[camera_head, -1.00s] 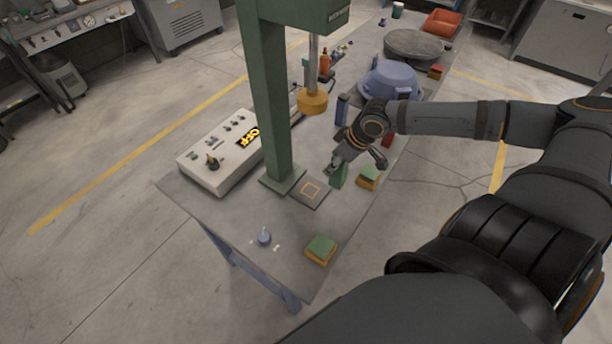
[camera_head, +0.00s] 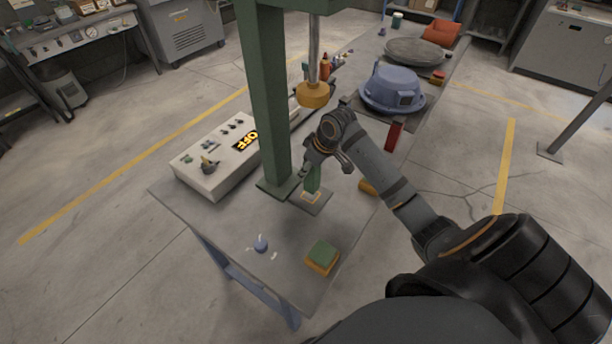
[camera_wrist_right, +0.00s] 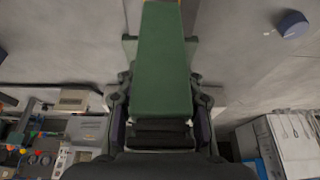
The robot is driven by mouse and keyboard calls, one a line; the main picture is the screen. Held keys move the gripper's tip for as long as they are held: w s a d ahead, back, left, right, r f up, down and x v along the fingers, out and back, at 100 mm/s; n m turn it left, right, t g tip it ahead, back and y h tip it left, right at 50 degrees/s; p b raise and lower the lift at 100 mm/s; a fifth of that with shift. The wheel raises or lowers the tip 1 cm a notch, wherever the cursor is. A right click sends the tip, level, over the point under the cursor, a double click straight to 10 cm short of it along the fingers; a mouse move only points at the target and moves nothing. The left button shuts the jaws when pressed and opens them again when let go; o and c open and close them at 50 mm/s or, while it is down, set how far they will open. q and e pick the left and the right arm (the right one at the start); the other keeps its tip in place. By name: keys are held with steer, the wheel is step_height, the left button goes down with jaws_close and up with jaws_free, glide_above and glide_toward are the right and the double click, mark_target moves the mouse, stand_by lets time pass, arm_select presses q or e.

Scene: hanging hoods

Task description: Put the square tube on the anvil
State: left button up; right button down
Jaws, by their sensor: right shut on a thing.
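The green square tube (camera_head: 313,181) is held upright in my right gripper (camera_head: 311,168). Its lower end is at the yellow square outline on the dark anvil plate (camera_head: 318,207), under the press ram (camera_head: 313,95). I cannot tell whether it touches the plate. In the right wrist view the tube (camera_wrist_right: 162,65) fills the space between the fingers of the right gripper (camera_wrist_right: 160,100), which are shut on it. My left gripper is not in view.
The green press column (camera_head: 270,110) stands just left of the anvil. A white control box (camera_head: 205,172) showing OFF is left of it. A green-and-yellow block (camera_head: 322,255) and a small blue knob (camera_head: 261,245) are in front. A blue housing (camera_head: 388,92) is behind.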

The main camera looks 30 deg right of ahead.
steer(key=shift+w+a+f, duration=0.1)
steer(key=shift+f, duration=0.05)
step_height(320, 180, down, 2)
steer(key=shift+f+p, duration=0.25)
steer(key=shift+p, duration=0.25)
steer(key=shift+f, duration=0.35)
steer(key=shift+f, duration=0.1)
steer(key=c, duration=0.8)
jaws_free()
steer(key=shift+c, duration=0.2)
